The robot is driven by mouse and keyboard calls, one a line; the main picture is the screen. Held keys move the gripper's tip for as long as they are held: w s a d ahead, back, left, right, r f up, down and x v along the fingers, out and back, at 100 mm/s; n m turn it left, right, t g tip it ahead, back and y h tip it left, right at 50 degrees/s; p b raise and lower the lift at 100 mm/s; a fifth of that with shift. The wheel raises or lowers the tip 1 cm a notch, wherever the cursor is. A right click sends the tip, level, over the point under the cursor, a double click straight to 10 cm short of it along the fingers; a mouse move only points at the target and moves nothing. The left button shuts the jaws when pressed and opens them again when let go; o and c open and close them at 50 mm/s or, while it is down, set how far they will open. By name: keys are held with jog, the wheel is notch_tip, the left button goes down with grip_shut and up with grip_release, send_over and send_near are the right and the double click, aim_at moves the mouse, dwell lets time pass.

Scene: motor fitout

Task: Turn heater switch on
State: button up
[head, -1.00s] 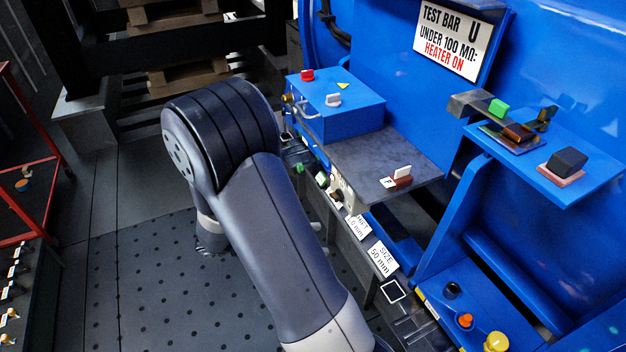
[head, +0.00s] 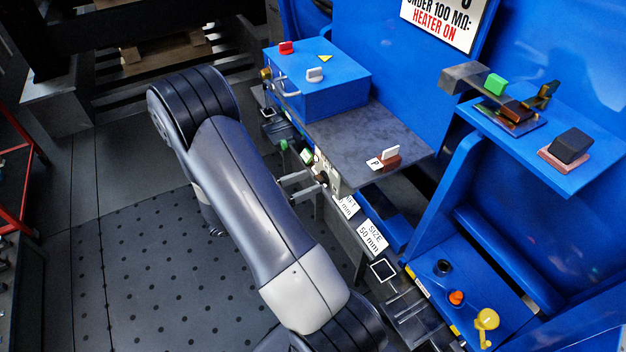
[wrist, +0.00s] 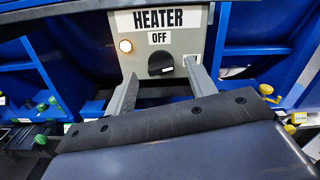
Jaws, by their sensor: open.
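The grey heater panel (wrist: 178,45) faces me in the wrist view, with a HEATER sign (wrist: 158,19) and an OFF label (wrist: 159,38). Its dark rounded switch knob (wrist: 160,60) sits below the label. A lamp (wrist: 126,46) left of the knob looks lit. My gripper (wrist: 161,72) is open and empty, one finger low on each side of the knob. I cannot tell whether the fingers touch the panel. In the head view the gripper (head: 313,181) points at the panel (head: 333,180), and the dark knob (head: 322,178) shows beside the fingertips.
A grey shelf (head: 350,140) overhangs the panel, with a small brown-and-white switch (head: 385,160) on it. A blue box (head: 320,90) stands behind. SIZE cards (head: 371,236) hang to the right. The perforated floor (head: 130,270) left of my arm is clear.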

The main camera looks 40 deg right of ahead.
aim_at(320, 179)
jog(key=shift+x, duration=1.3)
jog(key=c, duration=1)
jog(key=shift+f+m+b, duration=0.1)
jog(key=shift+m+b, duration=0.55)
jog(key=shift+m, duration=0.75)
jog(key=o, duration=1)
jog(key=shift+a, duration=0.1)
